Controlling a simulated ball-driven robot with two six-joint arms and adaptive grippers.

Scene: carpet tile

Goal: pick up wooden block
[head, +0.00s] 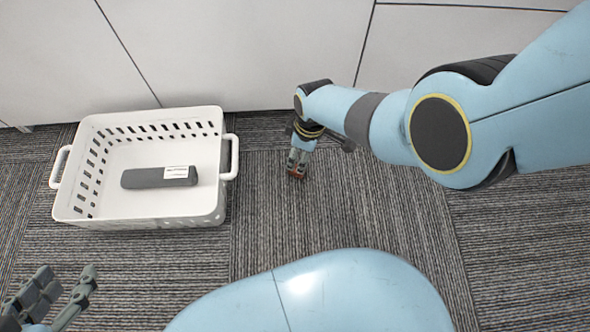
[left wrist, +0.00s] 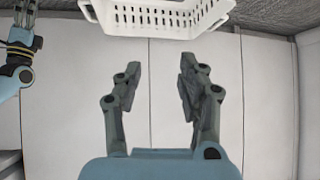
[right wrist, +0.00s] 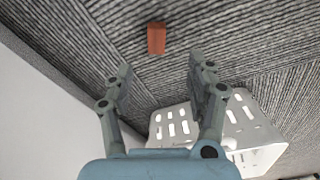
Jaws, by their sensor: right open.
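The wooden block (right wrist: 156,38) is small and reddish brown and lies on the carpet. In the right wrist view it sits beyond the fingertips, roughly in line with the gap between them. In the head view the block (head: 296,176) shows just below the tips of my right gripper (head: 298,160), which partly cover it. My right gripper (right wrist: 160,68) is open, with nothing between its fingers. My left gripper (head: 68,284) is at the lower left in the head view. In the left wrist view my left gripper (left wrist: 158,68) is open and empty.
A white slotted basket (head: 205,215) stands on the carpet left of the block, with a dark grey object (head: 150,178) bearing a white label inside. Pale cabinet fronts (head: 240,50) close off the back. The carpet (head: 380,230) right of the block is clear.

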